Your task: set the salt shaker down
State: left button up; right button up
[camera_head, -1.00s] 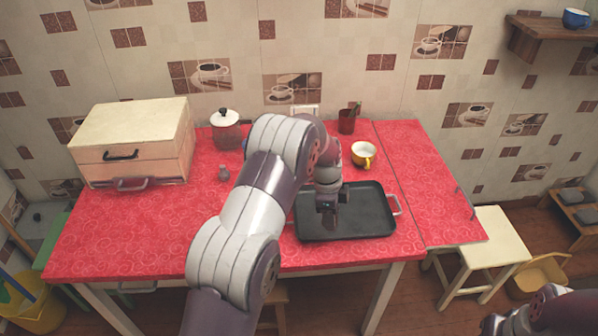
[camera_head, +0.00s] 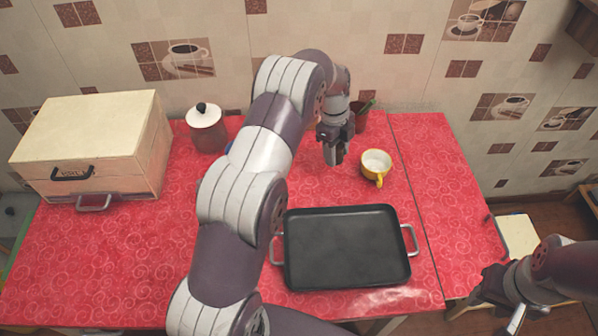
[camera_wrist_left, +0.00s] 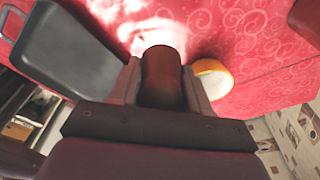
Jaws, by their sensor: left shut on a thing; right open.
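The salt shaker (camera_wrist_left: 163,78) shows in the left wrist view as a dark reddish-brown cylinder between the fingers of my left gripper (camera_wrist_left: 162,88). In the head view my left gripper (camera_head: 334,158) points down, behind the tray and left of the yellow cup. It is shut on the shaker, which is hard to make out there. I cannot tell whether the shaker touches the counter. My right gripper (camera_head: 488,288) is open and empty at the lower right, by the counter's right edge.
The black tray (camera_head: 345,245) lies in front of my left gripper. The yellow cup (camera_head: 376,165) is close on its right, and a brown pot (camera_head: 361,112) stands behind. A white lidded jar (camera_head: 207,130) and wooden box (camera_head: 95,145) stand left. Red counter (camera_head: 425,190) is clear at right.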

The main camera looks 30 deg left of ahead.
pick_arm(q)
notch_tip(320, 180, down, 2)
jog(key=s+a+f+b, duration=0.1)
jog(key=s+a+b, duration=0.1)
jog(key=p, duration=0.2)
send_over(298, 191)
jog(key=f, duration=0.2)
jog(key=shift+w+a+f, duration=0.25)
jog(key=shift+a+f, duration=0.05)
jog(key=shift+f, duration=0.05)
jog(key=shift+s+a+f, duration=0.1)
jog(key=shift+f, duration=0.25)
notch_tip(298, 191, down, 3)
jog(key=shift+s+f, duration=0.15)
jog(key=shift+f, duration=0.2)
jog(key=o, duration=1.1)
jog(key=shift+c, duration=0.2)
pick_arm(e)
jog(key=shift+s+d+f, duration=0.1)
jog(key=shift+s+f, duration=0.45)
jog(key=shift+f, duration=0.25)
